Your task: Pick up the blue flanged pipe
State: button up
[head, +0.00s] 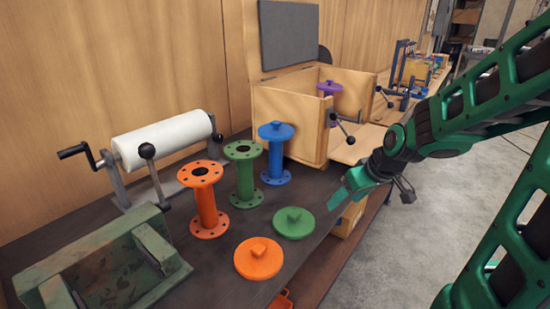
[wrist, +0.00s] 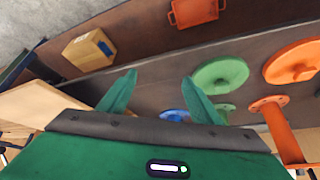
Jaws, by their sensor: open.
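The blue flanged pipe (head: 276,160) stands upright on the dark bench in the head view, with a blue lid on its top. In the wrist view only a small blue part (wrist: 175,115) shows between my fingers, beyond the gripper body. My gripper (head: 345,190) is open and empty, to the right of the blue pipe and apart from it, near the bench's front edge. In the wrist view its two green fingers (wrist: 158,90) are spread wide.
A green flanged pipe (head: 244,172) and an orange one (head: 206,205) stand left of the blue pipe. Green (head: 293,222) and orange (head: 258,258) lids lie in front. A wooden box (head: 290,120) with raised lid stands behind. A paper roll (head: 162,138) is at the left.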

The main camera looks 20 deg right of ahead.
aim_at(280, 160)
jog(key=w+a+t, duration=0.1)
jog(key=w, duration=0.2)
jog(key=w+a+n+t+y, duration=0.1)
jog(key=w+a, duration=0.1)
jog(key=w+a+n+y, duration=0.1)
jog(key=w, duration=0.2)
jog(key=shift+w+a+t, duration=0.35)
jog(key=shift+a+t, duration=0.05)
jog(key=w+a+t, duration=0.1)
jog(key=w+a, duration=0.1)
jog(key=w, duration=0.2)
jog(key=w+a+r+t+y, duration=0.1)
jog(key=w+a+t, duration=0.1)
jog(key=w, duration=0.2)
jog(key=w+a+n+t+y, duration=0.1)
jog(key=w, duration=0.4)
jog(key=shift+a+r, duration=0.2)
jog(key=shift+a, duration=0.2)
jog(key=shift+x, duration=2.8)
jog(key=shift+s, duration=0.1)
grip_shut()
